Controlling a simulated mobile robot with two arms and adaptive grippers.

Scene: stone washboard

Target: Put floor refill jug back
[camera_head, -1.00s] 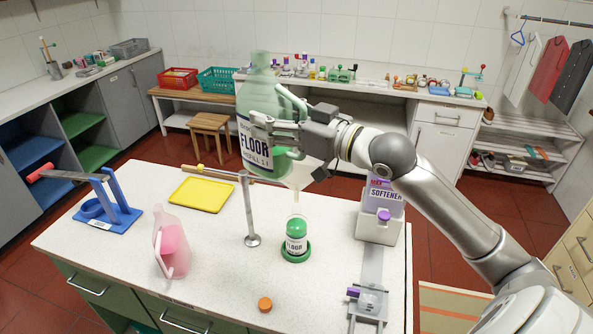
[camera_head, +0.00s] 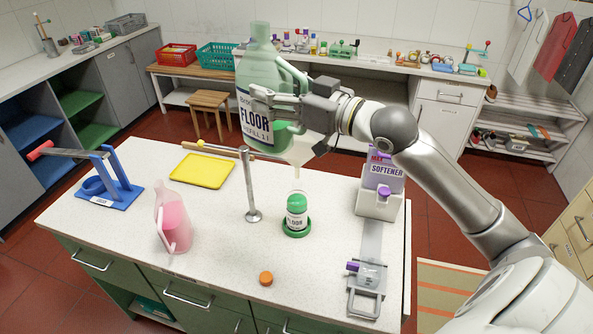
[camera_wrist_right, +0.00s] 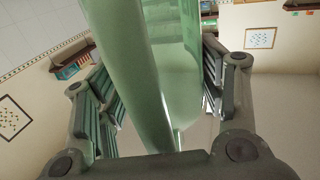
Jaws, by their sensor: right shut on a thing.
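The floor refill jug (camera_head: 258,78) is a translucent green jug with a "FLOOR REFILL" label, held nearly upright above the island table. My right gripper (camera_head: 285,105) is shut on its handle side; the right wrist view shows the green jug (camera_wrist_right: 160,70) between the fingers. A white funnel (camera_head: 301,150) on a metal stand (camera_head: 249,185) is just below and right of the jug, partly behind the gripper. Under it, a small green-capped FLOOR bottle (camera_head: 296,212) stands in a green ring. An orange cap (camera_head: 266,278) lies near the front edge. My left gripper is not in view.
A pink jug (camera_head: 173,222) stands at front left, beside a blue stand (camera_head: 115,190) and a yellow tray (camera_head: 203,170). A purple softener jug (camera_head: 383,175) sits in a white holder at right, behind a grey slide device (camera_head: 368,278). The table's front middle is mostly clear.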

